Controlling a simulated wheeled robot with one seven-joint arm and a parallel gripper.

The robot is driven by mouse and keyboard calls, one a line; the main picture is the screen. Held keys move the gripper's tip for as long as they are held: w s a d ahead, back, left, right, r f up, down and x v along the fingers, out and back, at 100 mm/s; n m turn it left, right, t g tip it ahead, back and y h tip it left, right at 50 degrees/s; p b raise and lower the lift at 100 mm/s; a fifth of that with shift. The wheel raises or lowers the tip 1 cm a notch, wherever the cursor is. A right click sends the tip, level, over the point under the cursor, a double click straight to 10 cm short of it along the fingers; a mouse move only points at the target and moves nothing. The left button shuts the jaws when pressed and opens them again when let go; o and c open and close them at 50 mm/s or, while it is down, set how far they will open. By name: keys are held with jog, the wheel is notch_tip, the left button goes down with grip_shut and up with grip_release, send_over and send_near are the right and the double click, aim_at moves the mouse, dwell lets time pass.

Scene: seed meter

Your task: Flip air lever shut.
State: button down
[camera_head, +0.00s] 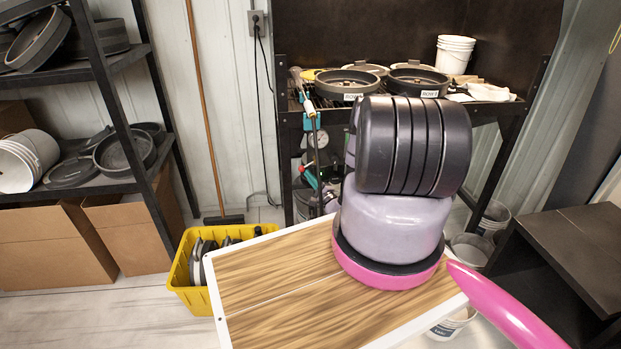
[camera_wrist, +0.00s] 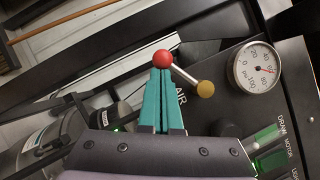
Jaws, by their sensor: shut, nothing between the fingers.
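The air lever shows in the wrist view as a thin metal rod (camera_wrist: 184,74) with a red ball knob (camera_wrist: 162,58) at one end and a brass pivot (camera_wrist: 205,88) at the other. The word AIR is printed beside it on the dark panel, partly hidden by my fingers. My gripper (camera_wrist: 160,73) has its teal fingers shut and empty. The fingertips are right at the red knob; I cannot tell whether they touch it. In the head view the red knob (camera_head: 301,168) is small, and my arm hides much of the panel.
A round gauge (camera_wrist: 255,68) and green-lit switches marked DRAIN and MOTOR (camera_wrist: 268,135) sit right of the lever. In the head view, pans (camera_head: 347,83) and white buckets (camera_head: 455,54) stand on the bench above. A yellow crate (camera_head: 181,270) is on the floor at left.

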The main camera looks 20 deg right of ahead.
aim_at(301, 169)
jog(key=shift+a+r, duration=0.2)
jog(key=shift+a, duration=0.05)
jog(key=shift+w+a+r, duration=0.25)
jog(key=shift+a+r, duration=0.55)
jog(key=shift+r, duration=0.05)
jog(key=shift+a, duration=0.15)
dwell(0.3)
